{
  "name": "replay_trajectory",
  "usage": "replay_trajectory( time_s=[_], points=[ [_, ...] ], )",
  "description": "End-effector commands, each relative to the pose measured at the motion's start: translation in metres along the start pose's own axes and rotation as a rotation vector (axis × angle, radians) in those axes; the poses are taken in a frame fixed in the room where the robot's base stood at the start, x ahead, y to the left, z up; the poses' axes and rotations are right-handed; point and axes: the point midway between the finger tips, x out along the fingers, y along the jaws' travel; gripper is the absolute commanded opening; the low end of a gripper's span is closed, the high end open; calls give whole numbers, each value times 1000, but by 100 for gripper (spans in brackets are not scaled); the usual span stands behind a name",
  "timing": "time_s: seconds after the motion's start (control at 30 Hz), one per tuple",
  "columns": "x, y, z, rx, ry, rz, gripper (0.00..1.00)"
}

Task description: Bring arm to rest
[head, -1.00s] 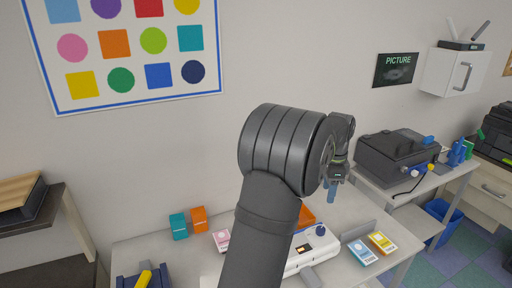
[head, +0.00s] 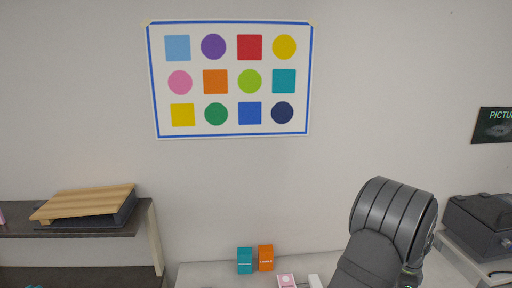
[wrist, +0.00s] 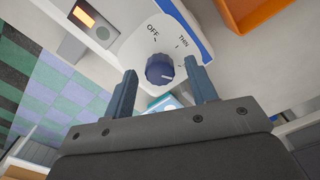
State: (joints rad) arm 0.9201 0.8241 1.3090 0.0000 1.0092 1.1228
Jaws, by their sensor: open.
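My gripper (wrist: 160,66) is open and empty in the wrist view, its two dark blue-grey fingers apart. Beyond the fingers is a white machine with a dark blue round knob (wrist: 160,69) on its panel, marked OFF and THIN. The knob appears between the fingertips; I cannot tell how far it is from them. In the head view my arm rises at the lower right, and the gripper itself is out of sight there.
An orange tray (wrist: 252,14) lies beside the machine. In the head view a teal box (head: 244,261) and an orange box (head: 265,258) stand on the table by the wall. A dark shelf (head: 70,240) is at left, a black printer (head: 478,222) at right.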

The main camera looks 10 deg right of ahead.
Motion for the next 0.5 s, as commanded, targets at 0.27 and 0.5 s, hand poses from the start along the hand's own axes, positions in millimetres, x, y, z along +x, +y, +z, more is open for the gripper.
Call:
replay_trajectory(
  time_s=[0.27,0.5],
  points=[
    [3,0,0,0,1,-1,52],
    [-1,0,0,0,1,-2,52]
  ],
)
